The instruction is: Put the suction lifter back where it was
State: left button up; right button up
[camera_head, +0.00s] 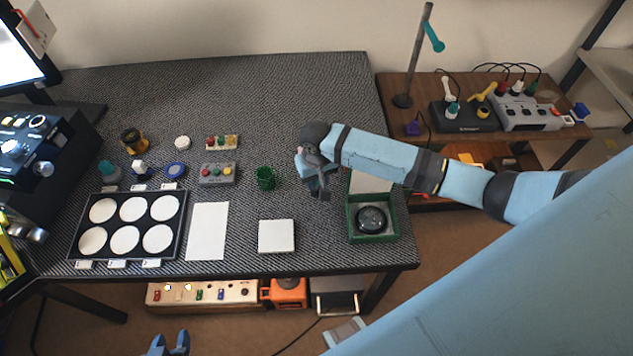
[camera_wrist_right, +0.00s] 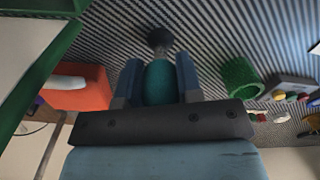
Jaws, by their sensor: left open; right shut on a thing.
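The suction lifter has a teal body (camera_wrist_right: 160,84) and a dark round cup (camera_wrist_right: 159,40). In the right wrist view my right gripper (camera_wrist_right: 159,78) is shut on the teal body, one blue finger on each side. The cup points away from the gripper toward the grey ribbed mat; I cannot tell whether it touches. In the head view my right gripper (camera_head: 322,188) is over the right part of the mat, between the green cup and the green tray, and mostly hides the lifter. My left gripper (camera_head: 168,343) is open and empty at the bottom edge, in front of the table.
The green tray (camera_head: 351,232) holds a dark round lens (camera_head: 371,219). A green cup (camera_head: 265,178) stands left of my right gripper. A white square pad (camera_head: 276,236), a white sheet (camera_head: 207,232) and a black tray with white discs (camera_head: 184,211) lie further left. The rear mat is clear.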

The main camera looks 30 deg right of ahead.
jog(key=shift+f, duration=0.9)
jog(key=o, duration=0.9)
jog(key=shift+f, duration=0.1)
